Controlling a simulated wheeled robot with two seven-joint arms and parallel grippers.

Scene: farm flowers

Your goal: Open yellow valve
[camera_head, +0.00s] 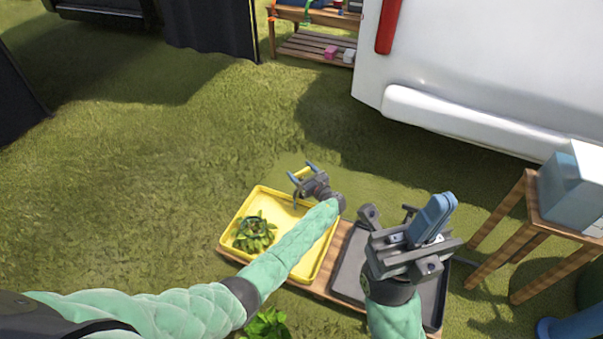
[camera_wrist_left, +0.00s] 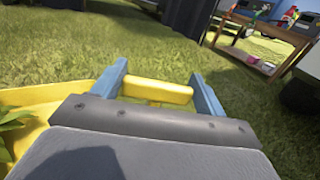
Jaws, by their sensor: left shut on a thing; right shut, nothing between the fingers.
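The yellow valve (camera_wrist_left: 157,90) shows as a short bar between the blue fingers of my left gripper (camera_head: 302,171) in the left wrist view. It is at the far edge of the yellow tray (camera_head: 238,226), and the gripper and arm cover much of it in the head view. My left gripper is shut on it, with one finger at each end of the bar. My right gripper (camera_head: 433,217) is shut and empty, above the dark tray (camera_head: 350,262), apart from the valve.
A green plant (camera_head: 254,235) sits in the yellow tray beside my left arm. Another plant (camera_head: 266,324) is at the bottom. A wooden stand (camera_head: 525,215) with a blue-grey box (camera_head: 575,185) is at right. A white vehicle (camera_head: 480,80) stands behind. Grass at left is clear.

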